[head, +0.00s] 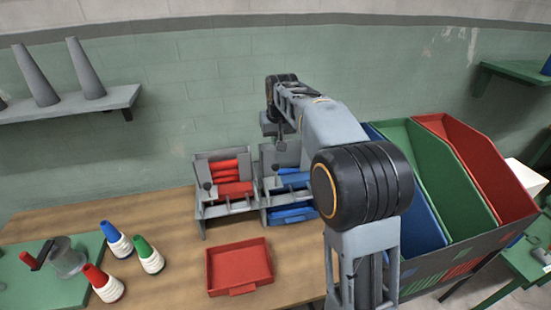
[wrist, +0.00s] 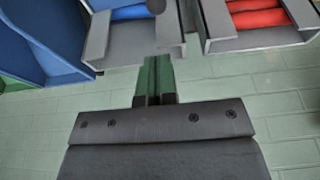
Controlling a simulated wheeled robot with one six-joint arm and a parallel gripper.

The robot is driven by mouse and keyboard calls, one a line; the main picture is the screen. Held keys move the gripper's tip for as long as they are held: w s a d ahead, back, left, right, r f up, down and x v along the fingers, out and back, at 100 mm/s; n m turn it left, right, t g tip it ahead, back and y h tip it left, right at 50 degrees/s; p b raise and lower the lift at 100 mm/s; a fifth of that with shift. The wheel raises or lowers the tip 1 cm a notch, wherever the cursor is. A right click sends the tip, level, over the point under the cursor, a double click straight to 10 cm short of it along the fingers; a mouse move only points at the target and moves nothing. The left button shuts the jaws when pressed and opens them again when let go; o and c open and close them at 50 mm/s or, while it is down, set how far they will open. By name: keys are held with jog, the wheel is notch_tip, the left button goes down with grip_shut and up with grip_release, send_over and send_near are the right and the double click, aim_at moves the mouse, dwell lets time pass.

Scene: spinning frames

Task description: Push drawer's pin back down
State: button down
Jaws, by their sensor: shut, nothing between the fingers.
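Two grey drawer units stand side by side on the bench: the left unit (head: 228,208) holds red spools and the right unit (head: 268,203) holds blue ones. A blue drawer (head: 293,216) sits low in the right unit. My gripper (head: 281,147) is over the back of the right unit. A rounded grey knob (wrist: 156,5), perhaps the pin, shows beyond the fingertips at the top edge. Its height and any contact cannot be told.
An empty red drawer (head: 240,266) lies on the wooden bench (head: 180,288) in front. Several coloured cones (head: 120,242) and a green board (head: 35,280) are at left. Blue, green and red bins (head: 440,170) stand right of my arm. A green brick wall (head: 190,110) is close behind.

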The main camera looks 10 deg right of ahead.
aim_at(276, 166)
jog(key=x, duration=0.3)
jog(key=p+x, duration=0.1)
jog(key=x, duration=0.1)
jog(key=s+x, duration=0.1)
jog(key=x, duration=0.2)
jog(key=shift+w+f, duration=0.15)
jog(key=shift+f, duration=0.45)
notch_tip(276, 166, down, 5)
jog(key=b, duration=0.2)
jog(key=shift+r+b, duration=0.25)
jog(key=shift+b, duration=0.15)
jog(key=shift+r, duration=0.1)
jog(key=shift+r, duration=0.1)
jog(key=shift+r+p, duration=0.35)
jog(key=shift+p, duration=0.1)
jog(key=v, duration=1.3)
jog(key=shift+w+r+p, duration=0.25)
jog(key=shift+w+p, duration=0.05)
jog(key=shift+p, duration=0.05)
